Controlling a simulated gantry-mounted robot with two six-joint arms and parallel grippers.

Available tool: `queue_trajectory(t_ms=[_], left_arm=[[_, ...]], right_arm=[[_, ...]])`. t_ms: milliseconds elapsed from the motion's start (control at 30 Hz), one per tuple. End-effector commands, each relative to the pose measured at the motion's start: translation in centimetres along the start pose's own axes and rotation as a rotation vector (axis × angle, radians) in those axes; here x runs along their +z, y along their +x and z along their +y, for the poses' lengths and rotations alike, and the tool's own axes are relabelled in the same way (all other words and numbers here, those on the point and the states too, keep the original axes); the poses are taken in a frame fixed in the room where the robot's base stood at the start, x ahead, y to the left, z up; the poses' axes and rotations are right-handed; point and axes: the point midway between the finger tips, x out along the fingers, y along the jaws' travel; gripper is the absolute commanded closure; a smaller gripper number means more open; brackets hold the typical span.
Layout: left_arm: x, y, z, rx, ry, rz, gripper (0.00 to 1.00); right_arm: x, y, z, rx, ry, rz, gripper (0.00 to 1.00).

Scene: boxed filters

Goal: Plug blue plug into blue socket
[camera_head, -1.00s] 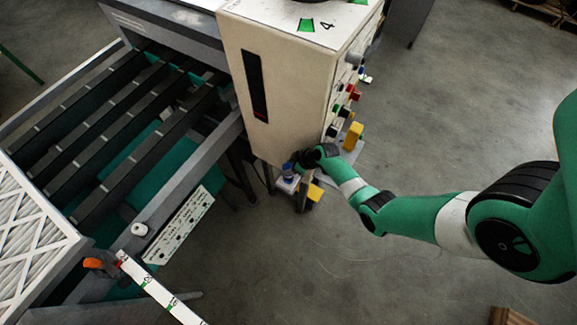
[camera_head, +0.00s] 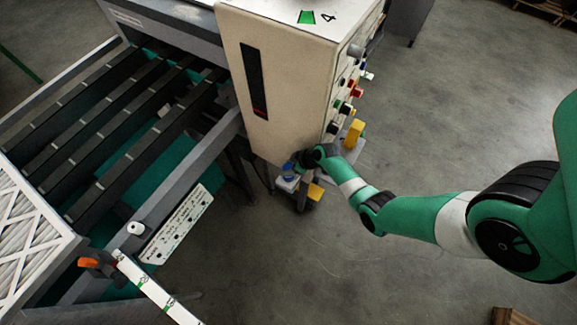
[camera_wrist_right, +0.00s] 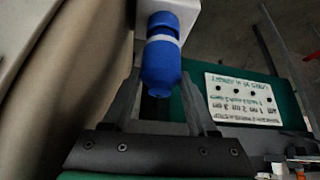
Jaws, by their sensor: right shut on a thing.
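My right gripper (camera_wrist_right: 162,100) is shut on a blue plug (camera_wrist_right: 161,66), with its dark fingers on either side of the plug. The plug lines up end to end with a blue part that looks like the blue socket (camera_wrist_right: 163,22), on a white block. A pale band shows between the two blue parts. I cannot tell how deep the plug sits. In the head view, the right gripper is low beside the beige cabinet, and blue (camera_head: 289,169) shows at its tip above the white block (camera_head: 287,184). My left gripper is not in view.
The beige cabinet (camera_head: 290,85) stands close beside the right gripper, with coloured knobs on its right side. A yellow block (camera_head: 354,133) is close by. A white labelled panel (camera_head: 176,226) lies along the roller conveyor (camera_head: 120,130). Open floor lies to the right.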

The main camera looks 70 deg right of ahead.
Motion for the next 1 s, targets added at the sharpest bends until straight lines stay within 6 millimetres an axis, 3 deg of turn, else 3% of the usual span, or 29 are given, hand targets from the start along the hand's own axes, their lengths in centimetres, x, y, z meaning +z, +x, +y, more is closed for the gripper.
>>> queue_trajectory(t_ms=[767, 800, 967, 1000], left_arm=[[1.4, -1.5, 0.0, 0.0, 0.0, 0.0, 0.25], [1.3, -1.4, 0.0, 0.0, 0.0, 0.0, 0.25], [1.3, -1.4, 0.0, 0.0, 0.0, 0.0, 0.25], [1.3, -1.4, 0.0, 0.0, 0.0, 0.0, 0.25]], right_arm=[[1.1, 1.7, 0.0, 0.0, 0.0, 0.001, 1.0], [1.0, 1.6, 0.0, 0.0, 0.0, 0.001, 0.36], [1.0, 1.6, 0.0, 0.0, 0.0, 0.0, 0.07], [1.0, 1.6, 0.0, 0.0, 0.0, 0.0, 0.07]])
